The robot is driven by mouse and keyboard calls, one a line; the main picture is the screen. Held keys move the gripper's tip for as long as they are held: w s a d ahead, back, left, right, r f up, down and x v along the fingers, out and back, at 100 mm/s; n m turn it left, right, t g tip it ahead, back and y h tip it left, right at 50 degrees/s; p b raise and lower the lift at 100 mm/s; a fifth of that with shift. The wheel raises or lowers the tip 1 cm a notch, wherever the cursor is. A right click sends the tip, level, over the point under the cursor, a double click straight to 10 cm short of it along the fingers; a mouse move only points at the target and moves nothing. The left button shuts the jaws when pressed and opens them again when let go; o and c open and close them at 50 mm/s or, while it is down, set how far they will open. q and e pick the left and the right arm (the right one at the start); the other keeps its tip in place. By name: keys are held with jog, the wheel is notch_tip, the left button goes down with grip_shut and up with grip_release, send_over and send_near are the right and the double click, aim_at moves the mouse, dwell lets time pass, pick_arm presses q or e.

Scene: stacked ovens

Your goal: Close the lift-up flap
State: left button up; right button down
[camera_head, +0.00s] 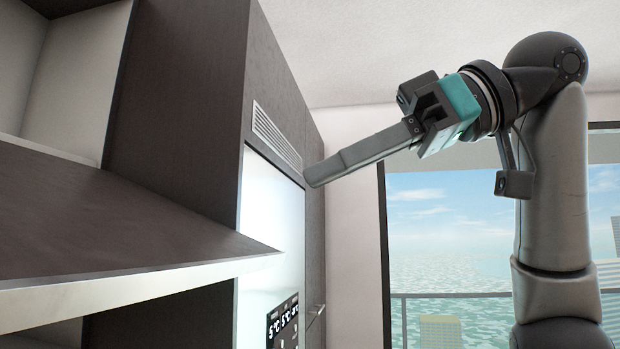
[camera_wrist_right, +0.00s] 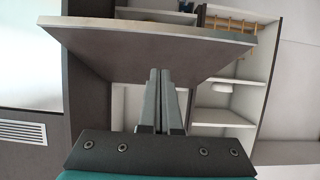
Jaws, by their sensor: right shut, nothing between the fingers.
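The lift-up flap (camera_head: 120,225) is a dark wood panel with a pale edge. It stands open, jutting out from the cabinet across the lower left of the head view. In the right wrist view the flap (camera_wrist_right: 150,48) spans the top middle, beyond the fingertips. My right gripper (camera_head: 313,180) is shut and empty. In the head view its fingertips show above and right of the flap's outer corner; contact cannot be seen. The shut fingers also show in the right wrist view (camera_wrist_right: 161,78), pointing at the flap. My left gripper is not in view.
Open white shelves (camera_wrist_right: 222,117) show in the right wrist view. A window (camera_head: 450,240) is behind my right arm.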

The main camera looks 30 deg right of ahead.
send_near(206, 258)
jog(key=w+a+r, duration=0.1)
jog(key=w+a, duration=0.2)
jog(key=shift+w+a+f, duration=0.15)
jog(key=shift+a+f, duration=0.05)
jog(key=shift+f, duration=0.6)
jog(key=shift+w+a+f, duration=0.2)
jog(key=shift+a+f, duration=0.05)
jog(key=shift+f, duration=0.6)
